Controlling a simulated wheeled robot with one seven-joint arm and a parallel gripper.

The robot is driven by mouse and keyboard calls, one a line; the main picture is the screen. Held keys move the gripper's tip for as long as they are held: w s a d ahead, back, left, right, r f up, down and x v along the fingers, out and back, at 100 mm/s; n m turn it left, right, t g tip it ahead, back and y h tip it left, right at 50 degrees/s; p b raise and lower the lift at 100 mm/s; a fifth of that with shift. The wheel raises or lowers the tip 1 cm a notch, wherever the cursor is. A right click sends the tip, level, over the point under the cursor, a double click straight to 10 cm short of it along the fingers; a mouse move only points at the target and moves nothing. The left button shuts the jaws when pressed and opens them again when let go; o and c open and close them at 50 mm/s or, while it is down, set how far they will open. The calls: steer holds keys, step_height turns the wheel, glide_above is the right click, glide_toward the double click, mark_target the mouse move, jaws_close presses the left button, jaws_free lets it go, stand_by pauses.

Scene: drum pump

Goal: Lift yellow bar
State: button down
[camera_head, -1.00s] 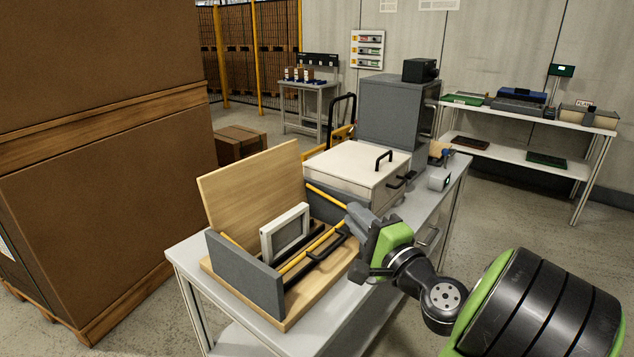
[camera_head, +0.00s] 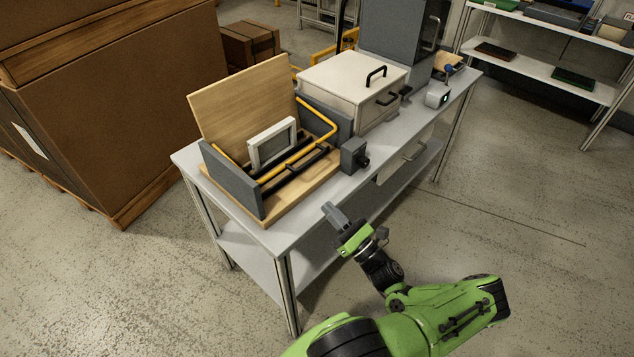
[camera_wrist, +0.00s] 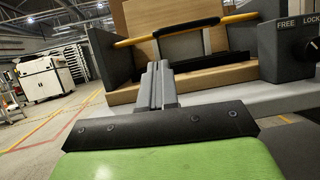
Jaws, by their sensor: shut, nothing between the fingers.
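The yellow bar (camera_head: 318,147) is a bent yellow rod across the wooden fixture on the table, running between two grey side walls in the head view. In the wrist view the yellow bar (camera_wrist: 190,30) runs across the fixture's front, with a black grip on its middle. My gripper (camera_head: 329,209) is shut and empty, in front of the table's near edge and apart from the bar. In the wrist view my gripper's fingers (camera_wrist: 157,72) are closed together, pointing toward the fixture.
A grey box with a black knob (camera_head: 354,156), labelled FREE and LOCK, sits right of the fixture. A framed grey panel (camera_head: 271,143) stands inside the fixture. A white box (camera_head: 350,90) with black handles is behind. The floor before the table is clear.

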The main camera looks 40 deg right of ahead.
steer(key=x, duration=0.9)
steer(key=shift+w+r, duration=0.1)
steer(key=shift+w, duration=0.25)
steer(key=shift+r, duration=0.1)
